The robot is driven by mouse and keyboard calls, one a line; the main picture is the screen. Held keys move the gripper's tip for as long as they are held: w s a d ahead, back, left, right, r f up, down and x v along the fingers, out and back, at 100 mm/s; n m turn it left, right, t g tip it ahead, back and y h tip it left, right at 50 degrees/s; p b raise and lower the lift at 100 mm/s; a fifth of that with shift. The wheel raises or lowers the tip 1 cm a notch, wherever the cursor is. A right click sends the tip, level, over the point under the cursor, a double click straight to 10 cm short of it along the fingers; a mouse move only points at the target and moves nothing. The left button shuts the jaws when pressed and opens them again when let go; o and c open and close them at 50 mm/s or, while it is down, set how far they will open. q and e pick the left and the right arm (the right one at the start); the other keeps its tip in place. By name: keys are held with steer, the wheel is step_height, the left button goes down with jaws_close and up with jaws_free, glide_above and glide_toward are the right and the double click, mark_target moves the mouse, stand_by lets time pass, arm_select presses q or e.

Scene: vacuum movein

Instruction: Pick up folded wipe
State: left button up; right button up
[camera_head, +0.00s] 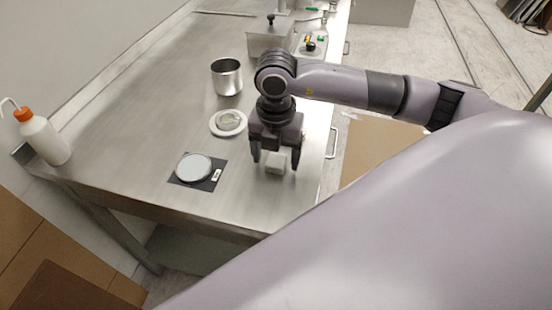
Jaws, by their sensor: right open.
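The folded wipe appears to be the small pale block (275,163) on the steel table, near its front right part. My right gripper (274,168) points down over it, with one finger on each side. The jaws are open, and I cannot tell whether either finger touches the block. The gripper body hides part of the block's top. My left gripper is not in view.
A scale with a round pan (194,167) sits left of the gripper, and a shallow dish (228,122) lies behind it. A steel beaker (227,77) and a metal box (270,38) stand farther back. A wash bottle (42,137) stands at the left edge.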

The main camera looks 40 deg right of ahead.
mark_target(275, 162)
steer(key=shift+f, duration=0.55)
steer(key=c, duration=1.2)
step_height(275, 162, up, 20)
steer(key=shift+p, duration=0.4)
